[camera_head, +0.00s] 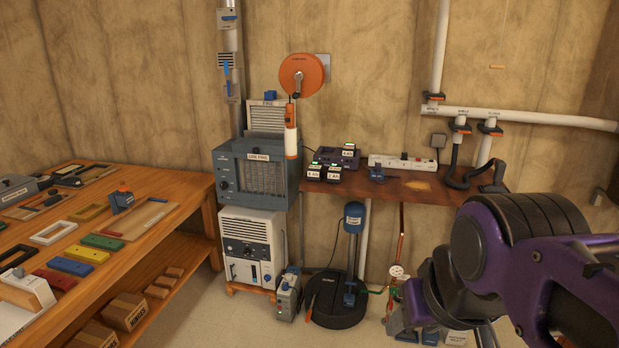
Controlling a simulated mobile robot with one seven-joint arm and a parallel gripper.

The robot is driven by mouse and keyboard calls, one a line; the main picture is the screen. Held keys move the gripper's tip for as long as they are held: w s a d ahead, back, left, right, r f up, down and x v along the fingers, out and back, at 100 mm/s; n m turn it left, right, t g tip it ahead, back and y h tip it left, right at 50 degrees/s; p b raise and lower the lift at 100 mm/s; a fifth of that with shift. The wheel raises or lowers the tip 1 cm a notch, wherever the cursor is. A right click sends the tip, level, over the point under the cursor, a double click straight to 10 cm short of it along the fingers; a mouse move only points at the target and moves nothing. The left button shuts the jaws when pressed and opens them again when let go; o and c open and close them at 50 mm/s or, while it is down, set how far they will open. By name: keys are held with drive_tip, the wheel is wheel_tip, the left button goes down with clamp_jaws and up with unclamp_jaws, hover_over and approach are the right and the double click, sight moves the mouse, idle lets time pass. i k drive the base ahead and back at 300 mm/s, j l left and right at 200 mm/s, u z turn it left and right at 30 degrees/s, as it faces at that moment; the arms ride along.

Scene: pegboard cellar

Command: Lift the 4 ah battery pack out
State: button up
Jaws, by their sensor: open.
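The battery pack whose small label appears to read 4 Ah (348,152) is dark with a white label and a green mark on top. It sits upright at the right end of a dark purple charger (327,157) on the brown wall shelf. How deep it sits in the charger cannot be told. Two similar labelled packs stand in front of the charger, a left one (313,173) and a right one (334,174). My purple and black arm fills the lower right, away from the packs. My gripper cannot be made out in this view.
A white power strip (402,161) and a small blue tool (385,174) are on the shelf (420,184) right of the packs. A blue-grey heater cabinet (257,173) stands close on the left. A black hose (452,160) hangs at the shelf's right end. Floor clutter stands below.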

sight(348, 150)
drive_tip(key=i+l+u, duration=0.15)
drive_tip(key=i, duration=0.35)
drive_tip(key=i+l+u, duration=0.15)
drive_tip(key=i, duration=0.35)
